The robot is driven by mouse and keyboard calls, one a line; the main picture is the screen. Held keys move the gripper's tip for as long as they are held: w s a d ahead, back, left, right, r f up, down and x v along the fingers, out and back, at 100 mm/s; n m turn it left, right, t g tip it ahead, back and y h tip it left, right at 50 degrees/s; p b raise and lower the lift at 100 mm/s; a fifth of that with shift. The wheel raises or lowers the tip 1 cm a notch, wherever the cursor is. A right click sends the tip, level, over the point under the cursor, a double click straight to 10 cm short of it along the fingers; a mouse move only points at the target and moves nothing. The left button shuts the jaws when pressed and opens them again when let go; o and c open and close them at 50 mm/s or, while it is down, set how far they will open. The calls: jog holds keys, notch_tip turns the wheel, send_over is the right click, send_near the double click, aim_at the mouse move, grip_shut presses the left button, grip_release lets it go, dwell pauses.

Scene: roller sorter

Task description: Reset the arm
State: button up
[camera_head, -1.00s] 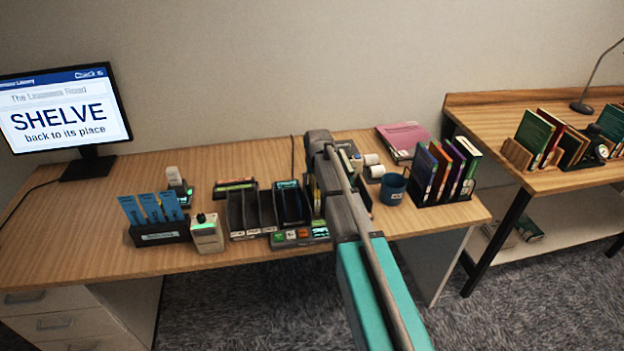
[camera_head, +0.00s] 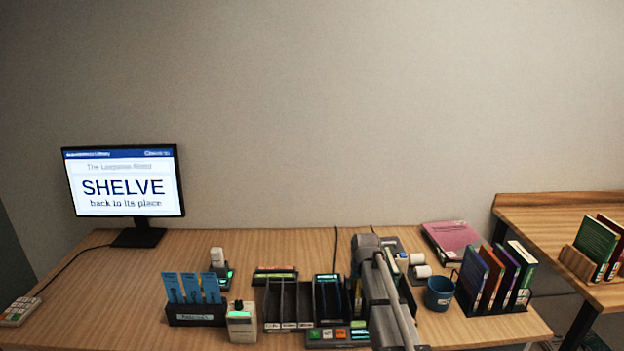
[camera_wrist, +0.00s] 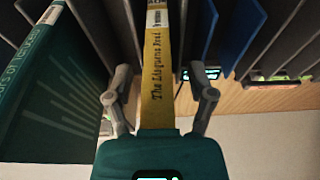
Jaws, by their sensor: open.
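My arm reaches over the desk in the head view and hides part of the sorter behind it. In the wrist view my gripper (camera_wrist: 160,100) is open, with one finger on each side of a yellow book (camera_wrist: 157,75) whose spine reads "The Lisquerne Road" or similar. Gaps show between the fingers and the spine. The yellow book stands between dark dividers of the sorter (camera_head: 290,305). A teal book (camera_wrist: 55,90) stands to the left of the gripper in the wrist view.
A monitor (camera_head: 124,182) reads "SHELVE back to its place". A blue cup (camera_head: 439,294) and a rack of books (camera_head: 497,278) stand right of my arm. A card holder (camera_head: 196,312) and handheld scanner (camera_head: 241,322) stand left.

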jog(key=s+r+g+p, duration=0.1)
jog(key=s+g, duration=0.1)
jog(key=s, duration=2.3)
jog(key=shift+a+g, duration=0.3)
jog(key=shift+r, duration=0.1)
